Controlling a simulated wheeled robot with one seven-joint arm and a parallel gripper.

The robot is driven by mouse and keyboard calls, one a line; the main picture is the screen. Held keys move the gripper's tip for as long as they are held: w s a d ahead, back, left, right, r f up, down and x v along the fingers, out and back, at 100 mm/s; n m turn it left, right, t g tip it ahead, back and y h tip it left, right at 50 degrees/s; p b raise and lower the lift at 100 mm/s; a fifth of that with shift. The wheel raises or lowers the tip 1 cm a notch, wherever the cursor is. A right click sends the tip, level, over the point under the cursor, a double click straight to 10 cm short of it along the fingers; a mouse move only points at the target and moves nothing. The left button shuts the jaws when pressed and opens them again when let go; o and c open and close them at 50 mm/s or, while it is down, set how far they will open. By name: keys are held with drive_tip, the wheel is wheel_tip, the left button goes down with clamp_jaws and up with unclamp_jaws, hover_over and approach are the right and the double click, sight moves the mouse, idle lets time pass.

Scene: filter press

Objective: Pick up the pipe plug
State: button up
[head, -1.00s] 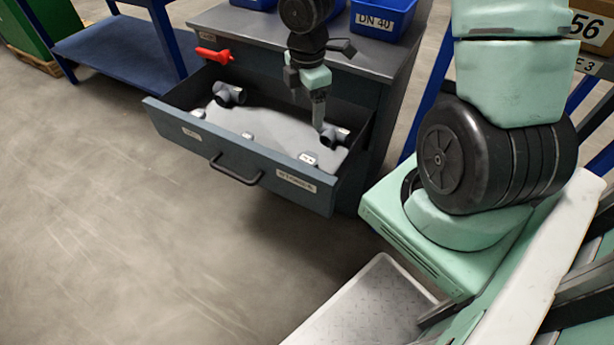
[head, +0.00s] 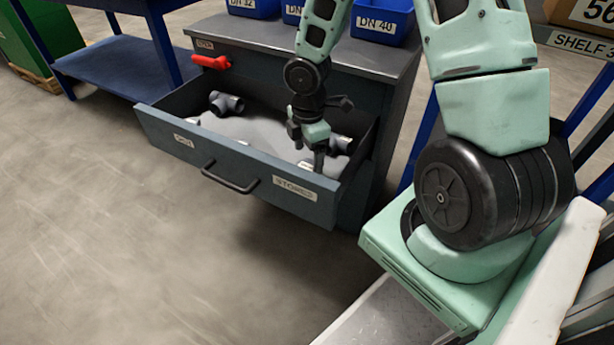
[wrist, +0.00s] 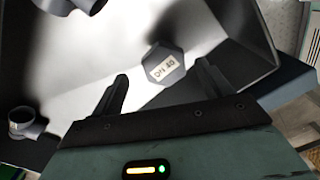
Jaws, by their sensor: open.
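The pipe plug (wrist: 165,68) is a grey hexagonal piece with a white "DN" label whose number is hard to read. It lies on the light floor of the open drawer (head: 240,165). In the wrist view my gripper (wrist: 162,73) is open, with one finger to each side of the plug and gaps between. In the head view my gripper (head: 318,165) points down into the drawer's front right part. There a small white-labelled piece (head: 305,164), apparently this plug, is partly hidden beside the finger.
A grey tee fitting (head: 226,103) lies at the drawer's back left, and another fitting (head: 341,143) at the right. The drawer's front wall stands close to my gripper. Blue bins (head: 383,22) stand on the cabinet top, and a red handle (head: 211,61) is at the left.

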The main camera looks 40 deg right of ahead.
sight(307, 167)
drive_tip(key=f+b, duration=0.2)
drive_tip(key=f, duration=0.1)
drive_tip(key=f+b, duration=0.1)
drive_tip(key=shift+s+a+f, duration=0.2)
drive_tip(key=shift+a+f, duration=0.1)
drive_tip(key=shift+f, duration=0.05)
drive_tip(key=shift+r, duration=0.1)
drive_tip(key=c, duration=1.2)
drive_tip(key=shift+o, duration=0.2)
